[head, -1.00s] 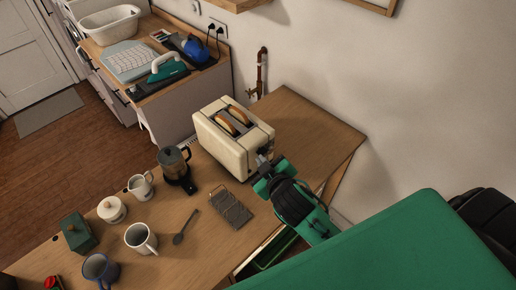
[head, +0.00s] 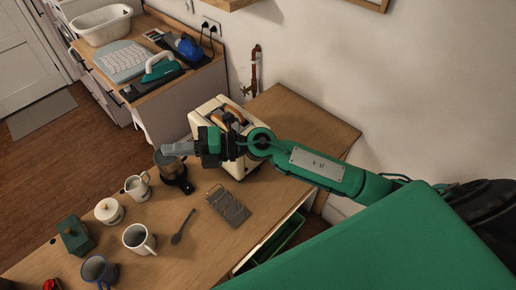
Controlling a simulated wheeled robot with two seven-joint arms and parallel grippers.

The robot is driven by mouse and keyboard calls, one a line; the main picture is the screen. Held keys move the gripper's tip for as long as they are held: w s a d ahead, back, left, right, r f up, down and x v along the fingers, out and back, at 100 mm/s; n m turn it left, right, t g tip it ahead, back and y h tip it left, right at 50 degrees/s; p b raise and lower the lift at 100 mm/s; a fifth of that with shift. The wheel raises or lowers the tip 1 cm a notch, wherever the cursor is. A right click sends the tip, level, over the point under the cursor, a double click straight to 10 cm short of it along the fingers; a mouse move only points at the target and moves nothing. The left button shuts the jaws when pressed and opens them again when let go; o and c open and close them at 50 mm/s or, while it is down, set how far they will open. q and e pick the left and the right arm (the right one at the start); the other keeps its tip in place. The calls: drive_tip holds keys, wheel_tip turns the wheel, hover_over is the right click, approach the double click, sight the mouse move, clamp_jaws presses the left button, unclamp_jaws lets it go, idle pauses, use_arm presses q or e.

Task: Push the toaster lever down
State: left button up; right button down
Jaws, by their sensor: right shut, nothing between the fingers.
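The cream toaster (head: 206,111) stands on the wooden table near the wall, with slices of bread in its slots. My right arm reaches across in front of it from the right and hides much of its front and right end. The lever cannot be made out. My right gripper (head: 176,149) is shut and empty, pointing left. Its tips are left of the toaster's front, above or close to the kettle (head: 174,172); I cannot tell whether they touch it. My left gripper does not show.
A grater (head: 228,207), a spoon (head: 182,228), a white jug (head: 137,187), a lidded pot (head: 109,211) and mugs (head: 139,239) stand or lie in front. The table's right end (head: 305,120) is clear. A counter with an iron (head: 164,69) stands behind.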

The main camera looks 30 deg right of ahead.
drive_tip(key=w+d+f+n+g+h, duration=0.2)
drive_tip(key=d+f+n+g+h, duration=0.35)
drive_tip(key=d+f+h, duration=0.45)
drive_tip(key=w+d+f+h, duration=0.1)
drive_tip(key=w+d+h, duration=0.1)
drive_tip(key=d, duration=0.5)
drive_tip(key=w+d+f+h, duration=0.1)
drive_tip(key=w+d+h, duration=0.1)
drive_tip(key=d+h, duration=0.3)
drive_tip(key=d, duration=0.3)
drive_tip(key=shift+w, duration=0.2)
drive_tip(key=shift+t, duration=0.25)
drive_tip(key=shift+w+a+f+b, duration=0.1)
drive_tip(key=shift+w+f+b, duration=0.15)
drive_tip(key=shift+f, duration=1.5)
drive_tip(key=shift+w+f+b, duration=0.1)
drive_tip(key=shift+f+b, duration=0.1)
drive_tip(key=shift+f, duration=1.55)
